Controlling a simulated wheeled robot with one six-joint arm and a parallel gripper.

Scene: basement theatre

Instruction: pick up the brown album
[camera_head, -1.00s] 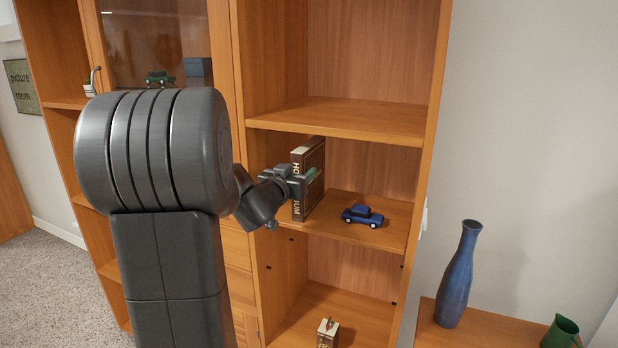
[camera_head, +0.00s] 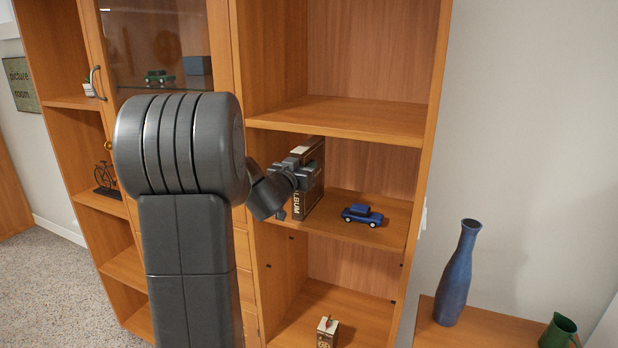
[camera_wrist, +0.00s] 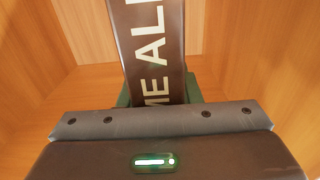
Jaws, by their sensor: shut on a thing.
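The brown album (camera_head: 313,193) stands upright on the middle shelf of the wooden bookcase, against the left side of the compartment. Pale letters run along its spine, and "ALBUM" shows in the head view. My gripper (camera_head: 304,175) is at its spine, shut on the album. In the wrist view the album's spine (camera_wrist: 148,45) rises between the green finger pads, which show at either side of it. The gripper body hides the album's lower part there, and my gripper covers part of the spine in the head view.
A blue toy car (camera_head: 362,215) stands on the same shelf, right of the album. A shelf board (camera_head: 345,118) lies above. A small box (camera_head: 327,331) is on the shelf below. A blue vase (camera_head: 458,275) and a green jug (camera_head: 560,332) stand at the right.

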